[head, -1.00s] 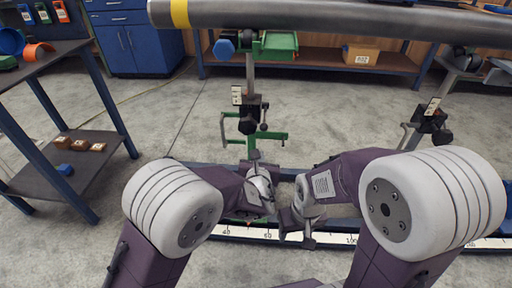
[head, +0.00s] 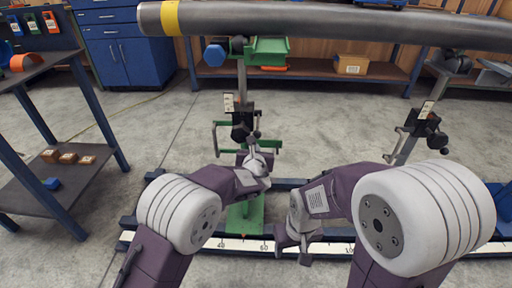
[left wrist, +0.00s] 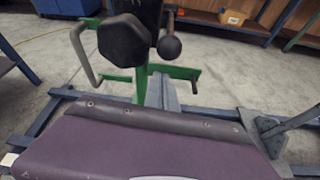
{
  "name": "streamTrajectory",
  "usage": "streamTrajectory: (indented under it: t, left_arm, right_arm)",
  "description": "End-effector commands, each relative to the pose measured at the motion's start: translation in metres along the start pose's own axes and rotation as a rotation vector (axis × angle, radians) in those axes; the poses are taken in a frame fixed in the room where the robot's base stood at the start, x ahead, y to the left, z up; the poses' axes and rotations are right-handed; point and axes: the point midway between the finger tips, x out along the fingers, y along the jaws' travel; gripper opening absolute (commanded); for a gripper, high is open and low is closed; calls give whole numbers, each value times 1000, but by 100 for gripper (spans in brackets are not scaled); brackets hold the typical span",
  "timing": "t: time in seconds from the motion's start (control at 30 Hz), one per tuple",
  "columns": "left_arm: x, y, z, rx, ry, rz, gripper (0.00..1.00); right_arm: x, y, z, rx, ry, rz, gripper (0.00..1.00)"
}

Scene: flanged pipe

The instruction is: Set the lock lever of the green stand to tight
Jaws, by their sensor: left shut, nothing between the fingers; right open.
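The green stand holds a grey post (head: 242,82) with a black clamp block (head: 242,122) and a white label. Its green base (head: 245,214) stands on the rail. The lock lever has a black ball end (head: 257,135), which also shows in the left wrist view (left wrist: 169,46), beside a larger black knob (left wrist: 125,40). My left gripper (head: 253,147) is shut and empty, just below the lever; in the left wrist view its fingers (left wrist: 161,88) point up below the ball. I cannot tell whether they touch it. My right gripper (head: 294,241) is open, low over the rail.
A long grey pipe (head: 320,24) with a yellow band lies across the stands. A second stand (head: 425,122) is at the right. A scale rail (head: 335,248) runs along the floor. A dark shelf table (head: 55,175) stands at the left.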

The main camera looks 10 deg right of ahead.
Motion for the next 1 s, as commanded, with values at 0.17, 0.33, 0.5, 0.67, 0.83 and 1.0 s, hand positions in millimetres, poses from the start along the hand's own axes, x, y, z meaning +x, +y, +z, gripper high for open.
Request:
streamTrajectory:
  t: [0.17, 0.33, 0.5, 0.67, 0.83, 1.0]
  left_arm:
    - [-6, 0, 17, 0, 1, 0, 0]
    - [-8, 0, 20, 1, 2, 0, 0]
    - [-8, 0, 20, 1, 2, 0, 0]
    - [-10, 0, 24, 1, 10, 0, 0]
    - [-14, 2, 33, 3, 45, -4, 0]
    - [-21, 4, 49, 4, 104, -9, 0]
  right_arm:
    - [-3, 0, 0, 0, 1, 0, 54]
    - [-3, 0, 0, 0, 1, 0, 54]
    - [-3, 0, 0, 0, 1, 0, 54]
    - [-11, 0, -1, 0, 0, 0, 54]
    - [-39, -1, -4, 0, 0, 0, 54]
    - [-84, -2, -9, 0, 0, 0, 54]
